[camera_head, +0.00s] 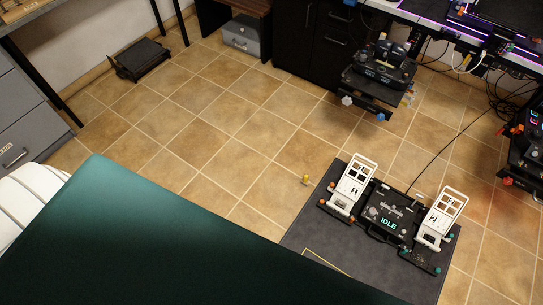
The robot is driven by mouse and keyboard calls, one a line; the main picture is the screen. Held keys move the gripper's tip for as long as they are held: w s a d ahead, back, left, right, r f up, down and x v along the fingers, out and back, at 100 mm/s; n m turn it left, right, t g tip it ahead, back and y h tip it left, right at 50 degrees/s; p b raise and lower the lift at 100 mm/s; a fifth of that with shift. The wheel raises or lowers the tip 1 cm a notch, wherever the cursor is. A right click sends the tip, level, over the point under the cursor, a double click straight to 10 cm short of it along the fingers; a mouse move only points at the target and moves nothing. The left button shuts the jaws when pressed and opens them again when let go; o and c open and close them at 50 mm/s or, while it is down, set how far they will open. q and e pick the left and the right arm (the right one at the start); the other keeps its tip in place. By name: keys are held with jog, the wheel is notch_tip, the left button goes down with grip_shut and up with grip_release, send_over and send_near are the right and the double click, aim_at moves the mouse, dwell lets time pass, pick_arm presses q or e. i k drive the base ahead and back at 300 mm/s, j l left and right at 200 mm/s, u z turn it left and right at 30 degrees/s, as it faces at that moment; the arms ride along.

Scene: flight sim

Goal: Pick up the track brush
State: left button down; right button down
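I cannot make out a track brush for certain in the head view. A pedal unit (388,221) with two white pedals and a lit "IDLE" display stands on a dark mat (375,268) on the tiled floor. A small yellow-topped object (305,179) is on the tiles just left of the mat, too small to identify. Neither of my grippers is in view.
A large dark teal surface (150,245) fills the lower left, hiding part of the floor. A black control unit (380,68) juts from the desk at upper right. A grey box (241,37) and a black case (141,60) sit near the wall. The middle floor is clear.

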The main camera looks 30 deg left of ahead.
aim_at(304, 181)
jog(key=u, duration=0.35)
jog(key=z, duration=0.8)
jog(key=k+j+z, duration=0.2)
jog(key=k+z, duration=0.2)
jog(key=k, duration=0.15)
jog(key=j, duration=0.05)
